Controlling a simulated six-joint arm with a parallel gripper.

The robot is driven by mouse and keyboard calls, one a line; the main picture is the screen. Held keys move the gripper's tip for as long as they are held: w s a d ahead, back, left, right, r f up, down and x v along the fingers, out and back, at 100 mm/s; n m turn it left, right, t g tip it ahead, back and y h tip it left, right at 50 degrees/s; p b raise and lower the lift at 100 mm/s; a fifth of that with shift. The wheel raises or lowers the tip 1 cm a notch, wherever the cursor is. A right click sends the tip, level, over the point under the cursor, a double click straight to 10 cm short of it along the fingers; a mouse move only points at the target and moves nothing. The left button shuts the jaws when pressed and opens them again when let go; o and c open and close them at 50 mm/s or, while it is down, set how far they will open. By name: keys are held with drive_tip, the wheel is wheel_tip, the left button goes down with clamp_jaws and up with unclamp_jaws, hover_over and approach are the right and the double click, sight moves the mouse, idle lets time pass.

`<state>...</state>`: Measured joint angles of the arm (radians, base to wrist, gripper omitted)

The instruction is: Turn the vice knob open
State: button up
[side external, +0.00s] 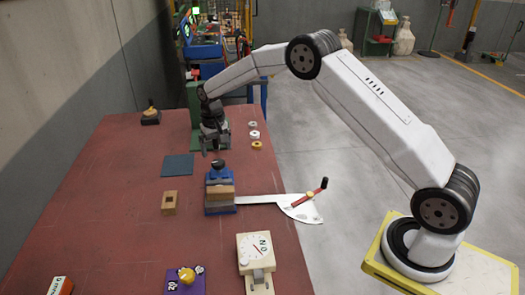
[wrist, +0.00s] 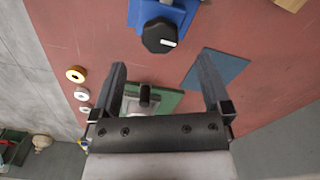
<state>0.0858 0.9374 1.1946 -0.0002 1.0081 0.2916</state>
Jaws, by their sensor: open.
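The blue vice (side external: 219,177) stands near the middle of the red table with a wooden block (side external: 220,191) between its jaws. Its black knob (side external: 218,164) sits on the side facing my gripper. In the wrist view the knob (wrist: 160,35) is round and ribbed with a white mark, in front of the blue vice body (wrist: 178,12). My gripper (side external: 214,151) is open and empty, pointing down behind the vice. In the wrist view its fingers (wrist: 161,72) are spread wide, and the knob lies beyond the fingertips, roughly centred between them, apart from both.
A green stand (side external: 194,100) is close behind my gripper. A blue-grey mat (side external: 177,166) lies left of it, and several small rings (side external: 253,135) lie to the right. A metal plate with a red lever (side external: 310,193) juts past the table's right edge. A wooden block with a hole (side external: 169,203) stands left of the vice.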

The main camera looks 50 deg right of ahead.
sight(218, 162)
drive_tip(key=shift+r, duration=1.45)
drive_tip(key=shift+s+a+r, duration=0.15)
drive_tip(key=shift+s+r, duration=0.05)
drive_tip(key=shift+s, duration=0.2)
drive_tip(key=s+a+n+t, duration=0.1)
drive_tip(key=s+a+n, duration=0.1)
drive_tip(key=s, duration=1.2)
drive_tip(key=s+a+r+n+t, duration=0.1)
drive_tip(key=s+a+n, duration=0.1)
drive_tip(key=s, duration=1.2)
drive_tip(key=shift+s+a+t, duration=0.3)
drive_tip(key=shift+s+a, duration=0.05)
